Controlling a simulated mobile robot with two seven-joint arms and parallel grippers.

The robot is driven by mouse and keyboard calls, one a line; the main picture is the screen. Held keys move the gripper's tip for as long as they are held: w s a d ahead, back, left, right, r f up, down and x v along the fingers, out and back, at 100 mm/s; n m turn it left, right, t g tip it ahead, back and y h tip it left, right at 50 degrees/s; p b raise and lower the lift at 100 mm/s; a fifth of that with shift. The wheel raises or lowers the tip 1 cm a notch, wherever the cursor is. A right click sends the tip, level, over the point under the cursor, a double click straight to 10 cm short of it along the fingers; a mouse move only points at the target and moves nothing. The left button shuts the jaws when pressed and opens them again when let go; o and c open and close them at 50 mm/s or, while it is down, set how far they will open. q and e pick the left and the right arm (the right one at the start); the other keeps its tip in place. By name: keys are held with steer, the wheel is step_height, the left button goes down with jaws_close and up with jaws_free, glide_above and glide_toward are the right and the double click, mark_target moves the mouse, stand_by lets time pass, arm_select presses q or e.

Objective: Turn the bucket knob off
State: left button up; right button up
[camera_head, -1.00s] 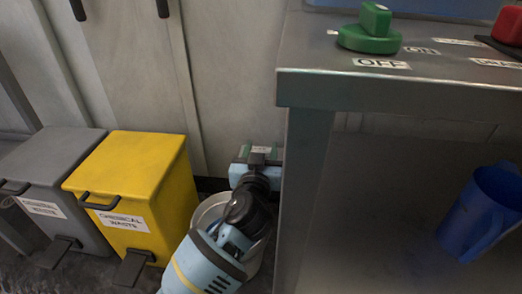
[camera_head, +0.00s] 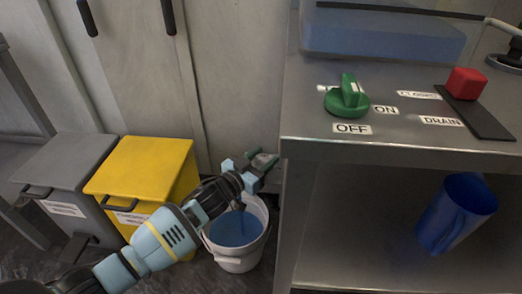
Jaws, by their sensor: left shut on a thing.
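The green knob (camera_head: 347,103) sits on the metal counter (camera_head: 410,148), with its raised grip upright. The ON label (camera_head: 384,110) is at its right and the OFF label (camera_head: 352,128) is in front of it. I cannot tell exactly which label it points to. My left gripper (camera_head: 254,165) is left of the counter and lower than its top, apart from the knob. It is shut on a small grey-green object (camera_head: 264,160), partly hidden by the fingers. A white bucket (camera_head: 236,263) with blue liquid (camera_head: 234,229) stands below it. My right gripper is out of view.
A yellow bin (camera_head: 146,165) and a grey bin (camera_head: 62,165) stand at the left. A red block (camera_head: 466,83) sits on a dark strip near the DRAIN label (camera_head: 442,121). A blue jug (camera_head: 458,210) is on the lower shelf. The counter's front left corner stands beside my gripper.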

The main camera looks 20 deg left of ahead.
arm_select(q)
steer(key=shift+w+a+r+m+g+h, duration=0.1)
steer(key=shift+m+g+h, duration=0.15)
steer(key=shift+m+h, duration=0.3)
steer(key=shift+a+m+g+h, duration=0.1)
steer(key=shift+m+g+h, duration=0.2)
steer(key=shift+h, duration=0.35)
steer(key=shift+m+g+h, duration=0.35)
steer(key=shift+m+h, duration=0.2)
steer(key=shift+h, duration=0.15)
steer(key=shift+f+m+g+h+b, duration=0.2)
steer(key=shift+m+g+h+b, duration=0.15)
steer(key=shift+m+g+h, duration=0.55)
steer(key=m+g+h+b, duration=0.2)
steer(key=g+b, duration=0.1)
steer(key=m+g+h+b, duration=0.3)
steer(key=shift+d+f, duration=0.1)
steer(key=shift+f, duration=0.05)
steer(key=shift+d+r+m+g+h+b, duration=0.15)
steer(key=shift+m+g+h+b, duration=0.45)
steer(key=shift+g+b, duration=0.6)
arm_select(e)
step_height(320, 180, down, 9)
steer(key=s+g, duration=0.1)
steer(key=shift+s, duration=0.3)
arm_select(q)
steer(key=shift+r, duration=0.1)
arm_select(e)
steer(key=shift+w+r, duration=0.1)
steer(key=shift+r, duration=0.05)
